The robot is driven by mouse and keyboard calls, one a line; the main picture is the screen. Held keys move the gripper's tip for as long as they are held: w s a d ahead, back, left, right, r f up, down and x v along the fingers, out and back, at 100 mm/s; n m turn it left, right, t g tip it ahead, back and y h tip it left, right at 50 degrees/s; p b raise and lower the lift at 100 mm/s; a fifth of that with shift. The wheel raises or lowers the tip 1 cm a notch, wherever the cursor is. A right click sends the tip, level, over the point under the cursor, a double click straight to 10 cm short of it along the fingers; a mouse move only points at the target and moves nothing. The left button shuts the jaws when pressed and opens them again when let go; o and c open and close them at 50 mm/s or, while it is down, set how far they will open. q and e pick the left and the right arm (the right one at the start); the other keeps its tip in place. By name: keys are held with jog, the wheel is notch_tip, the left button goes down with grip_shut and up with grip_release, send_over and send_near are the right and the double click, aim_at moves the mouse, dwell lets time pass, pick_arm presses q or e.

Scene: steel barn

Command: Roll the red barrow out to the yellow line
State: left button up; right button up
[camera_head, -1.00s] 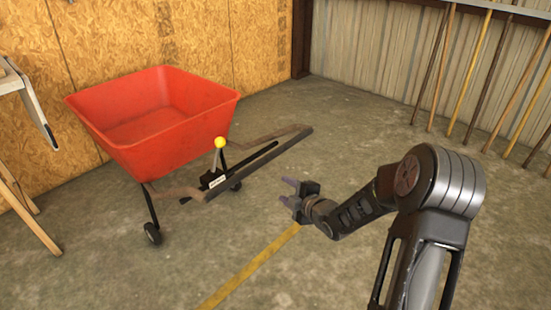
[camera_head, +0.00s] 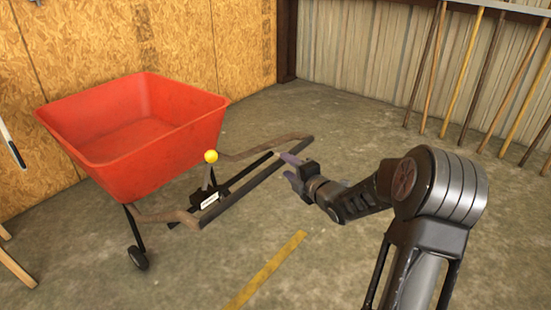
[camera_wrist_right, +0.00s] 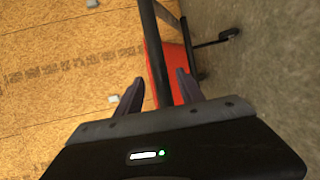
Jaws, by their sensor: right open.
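The red barrow (camera_head: 135,130) stands upright on the concrete floor at the left. Its brown and black handle frame (camera_head: 262,180) reaches right, with a yellow-knobbed lever (camera_head: 211,156) on it. My right gripper (camera_head: 283,166) is open and empty at the handle's right part. In the right wrist view a dark bar (camera_wrist_right: 152,45) runs up and down between the two spread fingers (camera_wrist_right: 160,92), with red of the barrow behind it; I cannot tell whether they touch. The yellow line (camera_head: 270,267) lies on the floor in front of the barrow. My left gripper is not in view.
A plywood wall (camera_head: 240,45) stands close behind the barrow. Several long-handled tools (camera_head: 470,75) lean on the metal wall at the right. Wooden legs (camera_head: 15,265) show at the left edge. The floor between the line and the tools is bare.

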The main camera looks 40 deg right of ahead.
aim_at(278, 160)
jog(key=w, duration=0.2)
jog(key=w+f+b, duration=0.1)
jog(key=w, duration=0.3)
jog(key=shift+w+d+f, duration=0.2)
jog(key=shift+w+d, duration=0.1)
jog(key=shift+w, duration=0.45)
jog(key=shift+c, duration=0.3)
grip_shut()
jog(key=shift+b, duration=0.3)
